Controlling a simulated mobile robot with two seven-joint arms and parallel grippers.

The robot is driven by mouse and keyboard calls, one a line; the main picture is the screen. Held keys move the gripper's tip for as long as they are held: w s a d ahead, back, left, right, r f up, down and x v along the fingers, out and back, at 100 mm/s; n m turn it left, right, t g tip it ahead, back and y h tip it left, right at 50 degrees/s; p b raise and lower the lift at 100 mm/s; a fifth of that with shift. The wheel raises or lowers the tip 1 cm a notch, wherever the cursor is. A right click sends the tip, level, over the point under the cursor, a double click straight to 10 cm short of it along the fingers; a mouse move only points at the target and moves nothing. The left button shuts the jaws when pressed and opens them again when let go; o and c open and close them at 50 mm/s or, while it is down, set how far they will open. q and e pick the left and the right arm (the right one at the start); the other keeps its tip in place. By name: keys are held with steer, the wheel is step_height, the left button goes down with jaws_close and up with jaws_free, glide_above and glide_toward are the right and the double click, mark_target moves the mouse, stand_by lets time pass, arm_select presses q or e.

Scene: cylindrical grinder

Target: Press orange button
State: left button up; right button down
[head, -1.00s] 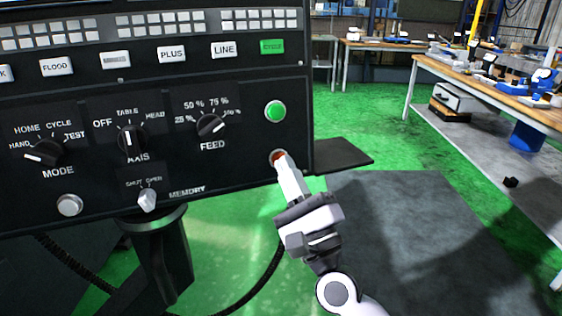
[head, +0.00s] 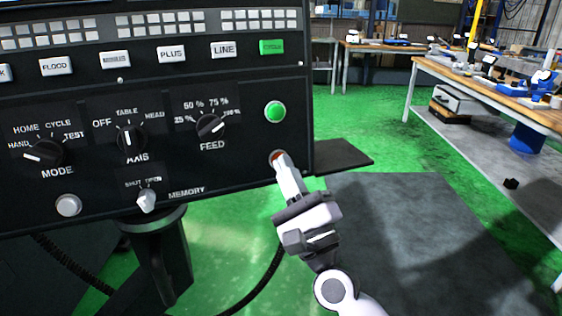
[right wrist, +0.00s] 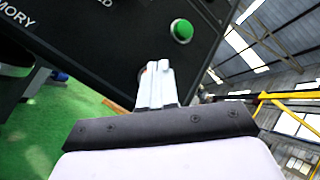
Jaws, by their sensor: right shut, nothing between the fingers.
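The orange button (head: 275,155) is at the lower right of the black control panel (head: 240,160), below the green button (head: 275,111). It is mostly hidden behind my right gripper (head: 281,162), and only a reddish-orange edge shows. My right gripper is shut and empty, with its fingertips at the button. I cannot tell whether they touch it. In the right wrist view, the fingers (right wrist: 156,72) point at the panel and cover most of the button, and the green button (right wrist: 181,31) is above right. My left gripper is not in view.
A FEED knob (head: 211,125), an AXIS knob (head: 130,140) and a MODE knob (head: 42,153) sit left of the buttons. A dark flat plate (head: 340,155) juts out right of the panel. Workbenches (head: 500,90) stand at the right.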

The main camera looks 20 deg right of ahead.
stand_by(0.3)
steer(key=shift+s+d+r+p, duration=0.15)
steer(key=shift+s+p, duration=0.15)
steer(key=shift+s, duration=0.5)
steer(key=s, duration=0.1)
steer(key=s+p, duration=0.1)
steer(key=s, duration=0.1)
steer(key=s+r, duration=0.1)
steer(key=s, duration=0.1)
steer(key=shift+d+p, duration=0.2)
steer(key=shift+p, duration=0.15)
